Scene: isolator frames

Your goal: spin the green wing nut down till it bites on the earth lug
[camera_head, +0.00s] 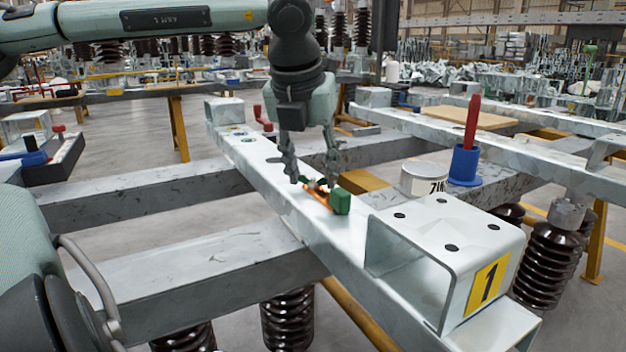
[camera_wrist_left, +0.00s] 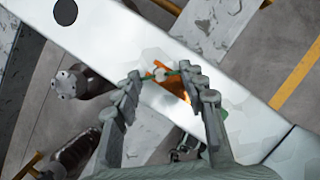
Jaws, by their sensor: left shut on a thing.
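My left gripper (camera_head: 313,183) reaches down over the pale steel beam (camera_head: 258,170). It also shows in the left wrist view (camera_wrist_left: 161,74), shut on the green wing nut (camera_wrist_left: 175,72). Only thin green bits of the nut show between the fingertips, around a pale stud end (camera_wrist_left: 160,75). The orange earth lug (camera_head: 319,196) lies on the beam just under the fingertips, with a green block (camera_head: 341,201) at its near end. Whether the nut touches the lug is hidden. My right gripper is not in view.
Brown insulators (camera_head: 288,318) are below.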

